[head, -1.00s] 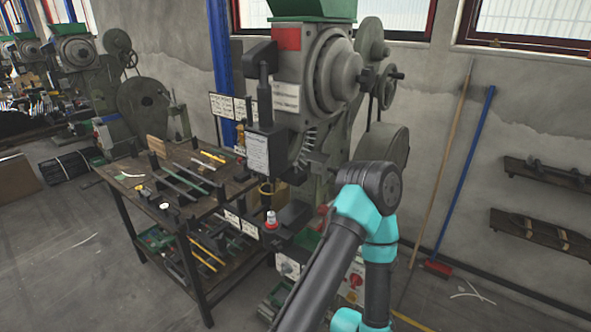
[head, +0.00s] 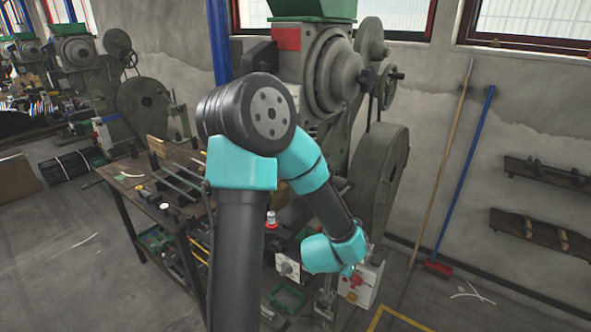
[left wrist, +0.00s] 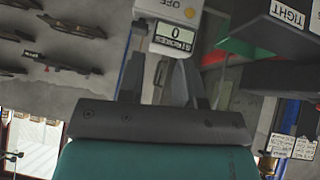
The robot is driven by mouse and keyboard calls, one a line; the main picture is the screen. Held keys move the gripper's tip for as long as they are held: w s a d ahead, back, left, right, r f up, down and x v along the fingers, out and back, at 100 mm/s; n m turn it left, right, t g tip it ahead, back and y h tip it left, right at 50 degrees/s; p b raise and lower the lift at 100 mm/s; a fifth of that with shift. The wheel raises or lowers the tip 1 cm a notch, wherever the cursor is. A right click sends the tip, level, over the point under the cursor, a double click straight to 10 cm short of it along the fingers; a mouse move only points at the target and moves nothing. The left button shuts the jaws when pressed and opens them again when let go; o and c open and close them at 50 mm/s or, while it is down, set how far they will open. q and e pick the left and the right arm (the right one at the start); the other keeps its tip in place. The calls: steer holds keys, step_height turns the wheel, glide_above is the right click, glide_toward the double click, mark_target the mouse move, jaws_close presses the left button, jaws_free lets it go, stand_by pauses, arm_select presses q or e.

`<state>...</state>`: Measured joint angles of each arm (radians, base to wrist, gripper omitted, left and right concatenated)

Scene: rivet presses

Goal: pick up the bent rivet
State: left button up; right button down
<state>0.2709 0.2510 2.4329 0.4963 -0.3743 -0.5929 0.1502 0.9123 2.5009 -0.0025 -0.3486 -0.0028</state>
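I cannot make out the bent rivet in either view. My left gripper (left wrist: 163,68) shows in the left wrist view with its two dark fingers spread apart and nothing visible between them. Beyond the fingers is a light control box (left wrist: 172,30) with a counter reading 0 and the labels STROKES and OFF. In the head view one arm rises from the bottom, bends at the elbow and reaches down beside the press base; its gripper end (head: 326,298) is small and dark there. I see no right gripper.
The large grey press (head: 330,75) stands behind the arm. A green bin (head: 288,297) sits low at its foot, near a white box with a red button (head: 358,283). A workbench (head: 125,180) with tools is at left. A broom (head: 440,266) leans on the right wall.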

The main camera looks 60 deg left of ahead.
arm_select(q)
steer(key=s+a+r+n+t+y, duration=0.1)
steer(key=s+a+r+y, duration=0.1)
steer(key=s+r, duration=0.3)
steer(key=s+a+r+n+t+y, duration=0.1)
steer(key=s+a+r+y, duration=0.2)
steer(key=r, duration=1.1)
steer(key=s+a+r+n+t+y, duration=0.1)
steer(key=s+a+r+n+y, duration=0.1)
steer(key=s+a+r, duration=0.4)
step_height(320, 180, up, 4)
steer(key=shift+s+f+y, duration=0.15)
steer(key=shift+s+y, duration=0.45)
steer(key=shift+y, duration=0.1)
steer(key=shift+w+a, duration=0.1)
steer(key=x, duration=1.2)
steer(key=shift+w, duration=0.15)
steer(key=shift+x, duration=2.55)
steer(key=shift+w, duration=0.1)
